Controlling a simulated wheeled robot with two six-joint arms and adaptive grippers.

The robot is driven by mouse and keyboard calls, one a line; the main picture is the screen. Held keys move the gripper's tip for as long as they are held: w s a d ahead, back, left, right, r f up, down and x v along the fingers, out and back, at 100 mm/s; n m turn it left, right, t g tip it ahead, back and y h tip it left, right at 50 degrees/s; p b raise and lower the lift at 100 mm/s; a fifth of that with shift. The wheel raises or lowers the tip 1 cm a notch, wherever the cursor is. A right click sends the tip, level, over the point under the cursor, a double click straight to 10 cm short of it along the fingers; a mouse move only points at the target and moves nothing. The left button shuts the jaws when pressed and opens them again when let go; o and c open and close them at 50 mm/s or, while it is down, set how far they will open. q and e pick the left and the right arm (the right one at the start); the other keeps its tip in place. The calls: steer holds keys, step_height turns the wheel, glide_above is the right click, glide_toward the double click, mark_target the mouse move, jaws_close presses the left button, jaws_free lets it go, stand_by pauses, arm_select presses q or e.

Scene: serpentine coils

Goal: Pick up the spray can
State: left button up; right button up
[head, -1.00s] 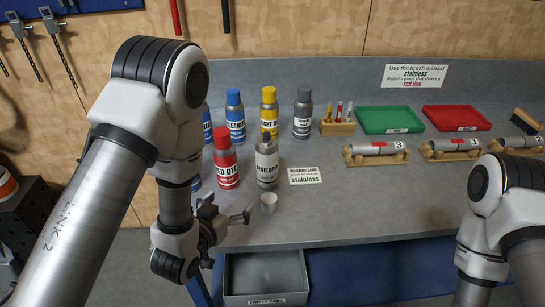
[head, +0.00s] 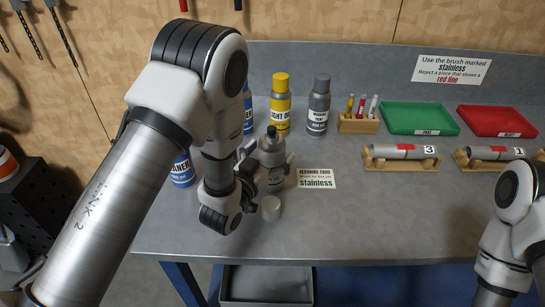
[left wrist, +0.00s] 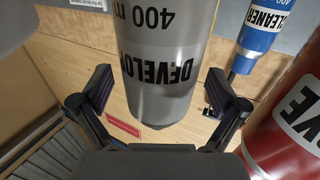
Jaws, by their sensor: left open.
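The grey spray can labelled "DEVELOP..." (head: 273,157) stands upright on the bench with its nozzle bare. A loose pale cap (head: 271,208) sits in front of it. My left gripper (head: 258,169) is at the can's left side, low over the bench. In the left wrist view the can (left wrist: 165,75) is between the two spread fingers, with a gap visible on each side. The left gripper is open. My right gripper is outside the view; only part of that arm shows at the right edge.
A red dye can (left wrist: 290,125) stands close beside the gripper, hidden behind my arm in the head view. Blue (head: 182,170), yellow (head: 281,105) and grey (head: 319,106) cans stand around it. A small card (head: 316,178) lies right of the can. The bench front is clear.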

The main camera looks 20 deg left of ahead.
mark_target(272, 126)
arm_select(q)
steer(key=shift+w, duration=0.4)
steer(key=shift+s, duration=0.1)
steer(key=c, duration=1.6)
steer(key=shift+r, duration=0.45)
step_height(272, 126, up, 8)
steer(key=shift+r+b, duration=0.1)
steer(key=shift+b, duration=0.5)
step_height(272, 126, up, 8)
steer(key=p, duration=0.5)
steer(key=shift+r, duration=0.1)
